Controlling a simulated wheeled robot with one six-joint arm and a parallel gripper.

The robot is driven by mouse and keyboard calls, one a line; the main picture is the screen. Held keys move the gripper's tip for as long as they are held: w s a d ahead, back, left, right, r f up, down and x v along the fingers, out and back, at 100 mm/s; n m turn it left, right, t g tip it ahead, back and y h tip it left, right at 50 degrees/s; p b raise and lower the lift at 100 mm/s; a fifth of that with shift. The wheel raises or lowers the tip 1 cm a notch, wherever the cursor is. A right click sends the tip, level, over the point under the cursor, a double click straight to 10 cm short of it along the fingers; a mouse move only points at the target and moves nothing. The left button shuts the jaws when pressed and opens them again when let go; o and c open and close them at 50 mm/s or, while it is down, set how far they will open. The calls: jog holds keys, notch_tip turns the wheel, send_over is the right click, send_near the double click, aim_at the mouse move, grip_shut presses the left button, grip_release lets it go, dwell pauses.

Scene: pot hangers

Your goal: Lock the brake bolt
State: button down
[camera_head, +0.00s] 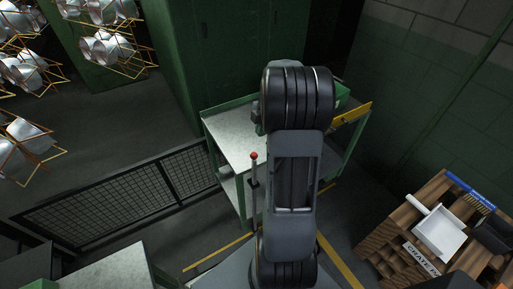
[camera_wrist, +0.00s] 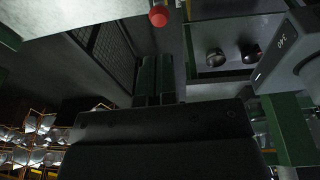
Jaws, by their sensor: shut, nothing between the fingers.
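A thin upright lever with a red ball knob (camera_head: 254,155) stands in front of the green bench, just left of my arm. The red knob also shows at the top of the wrist view (camera_wrist: 158,16). I cannot tell whether this lever is the brake bolt; no part is clearly marked as such. My gripper (camera_wrist: 158,62) points toward the knob in the wrist view, with its fingers together and empty. It appears apart from the knob. In the head view my gripper is hidden behind my arm.
A green bench with a pale top (camera_head: 232,138) stands behind the lever. A black mesh fence (camera_head: 110,200) runs to its left. Shiny pots hang on orange wire hangers (camera_head: 118,45) at upper left. A wooden crate (camera_head: 405,215) with a white tray stands at right.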

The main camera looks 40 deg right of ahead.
aim_at(257, 157)
jog(key=f, duration=0.3)
jog(key=a+f+p, duration=0.1)
jog(key=f, duration=0.2)
jog(key=f+p, duration=0.1)
jog(key=f, duration=0.2)
jog(key=shift+w+a+f, duration=0.1)
jog(key=shift+w+a, duration=0.2)
jog(key=shift+a, duration=0.1)
jog(key=shift+f, duration=0.1)
notch_tip(257, 157, down, 5)
jog(key=b, duration=0.7)
jog(key=shift+s, duration=0.15)
jog(key=shift+a, duration=0.1)
notch_tip(257, 157, up, 14)
jog(key=d, duration=0.2)
jog(key=shift+s+d+p, duration=0.3)
jog(key=shift+d+p, duration=0.05)
jog(key=shift+d, duration=0.05)
